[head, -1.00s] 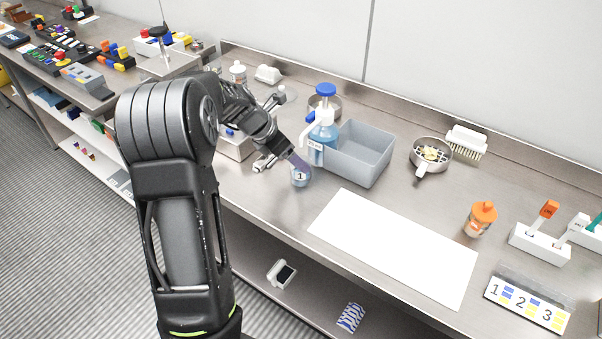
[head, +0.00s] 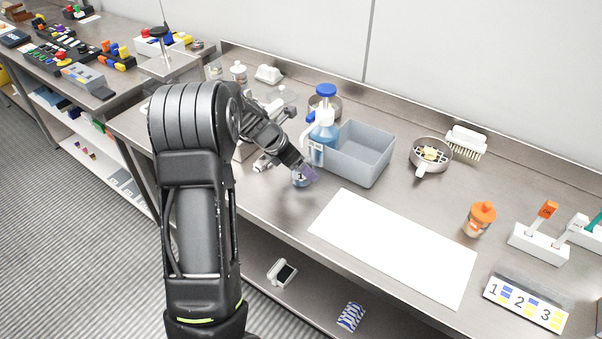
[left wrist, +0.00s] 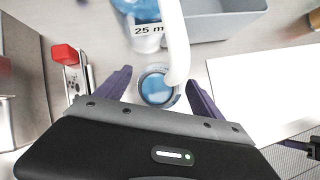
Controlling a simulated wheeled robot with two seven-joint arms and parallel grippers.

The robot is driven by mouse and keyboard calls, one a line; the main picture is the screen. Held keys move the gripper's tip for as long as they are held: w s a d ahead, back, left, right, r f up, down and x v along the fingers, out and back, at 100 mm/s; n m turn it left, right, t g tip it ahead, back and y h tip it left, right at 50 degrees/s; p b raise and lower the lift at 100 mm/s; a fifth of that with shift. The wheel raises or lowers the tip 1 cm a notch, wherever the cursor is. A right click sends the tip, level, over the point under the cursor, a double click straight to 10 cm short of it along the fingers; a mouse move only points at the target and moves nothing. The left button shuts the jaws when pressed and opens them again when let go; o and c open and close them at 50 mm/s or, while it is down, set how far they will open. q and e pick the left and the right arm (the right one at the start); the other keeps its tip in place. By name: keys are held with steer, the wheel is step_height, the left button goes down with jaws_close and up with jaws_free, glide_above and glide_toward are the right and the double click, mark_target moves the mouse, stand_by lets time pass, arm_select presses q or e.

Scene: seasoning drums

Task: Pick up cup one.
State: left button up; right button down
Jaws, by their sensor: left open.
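Cup one is a small cup (head: 298,180) with blue contents, standing on the steel counter beside the blue-capped bottle. The left wrist view shows the cup (left wrist: 156,88) from above, between the tips of my open left gripper (left wrist: 158,92). The fingers are apart from it on both sides. In the head view my left gripper (head: 305,172) reaches down over the cup and partly hides it, including its number. The bottle's white spout (left wrist: 176,45) crosses the cup's right edge in the wrist view.
The blue-capped bottle (head: 324,135) stands close behind the cup, against a grey bin (head: 372,163). A white sheet (head: 400,245) lies to the right. A strainer (head: 431,153), an orange-capped jar (head: 479,219) and a number card (head: 524,303) are farther right.

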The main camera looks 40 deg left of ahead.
arm_select(q)
steer(key=shift+c, duration=0.5)
steer(key=c, duration=1.5)
steer(key=shift+o, duration=0.2)
steer(key=shift+r, duration=0.1)
steer(key=shift+r, duration=0.5)
steer(key=shift+s+a+r+b, duration=0.1)
steer(key=shift+s+r+b, duration=0.05)
steer(key=shift+r, duration=0.4)
steer(key=shift+s+a+r+b, duration=0.1)
steer(key=shift+s+r+b, duration=0.05)
steer(key=shift+r, duration=0.4)
steer(key=s+a+b, duration=0.1)
steer(key=s+a, duration=0.1)
steer(key=s, duration=0.3)
steer(key=s+a+b, duration=0.1)
steer(key=s+a, duration=0.1)
steer(key=s, duration=0.3)
steer(key=s+a+b, duration=0.1)
steer(key=s+a, duration=0.1)
steer(key=s, duration=0.4)
steer(key=shift+s, duration=0.1)
